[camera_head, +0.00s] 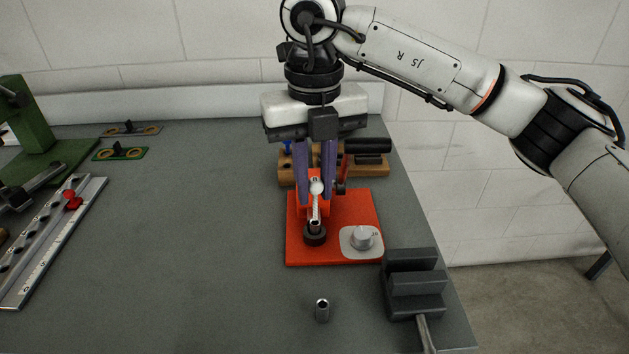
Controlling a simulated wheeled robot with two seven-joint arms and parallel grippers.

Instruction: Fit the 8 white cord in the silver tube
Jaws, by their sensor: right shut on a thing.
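My right gripper (316,197) points down over the red fixture, its two purple fingers on either side of a white cord (315,211). The cord has a pale round head and a twisted lower part, and stands close to upright. Its lower end meets a dark round collar (315,237) on the fixture; I cannot tell how far it goes in. A short silver tube (322,311) stands upright and apart on the grey table in front of the fixture, its dark open mouth facing up. My left gripper is not in view.
A dark grey slotted block (415,287) stands at the right table edge. A wooden rack (374,172) is behind the fixture. A numbered rail (42,262) lies at left; the table's middle is clear.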

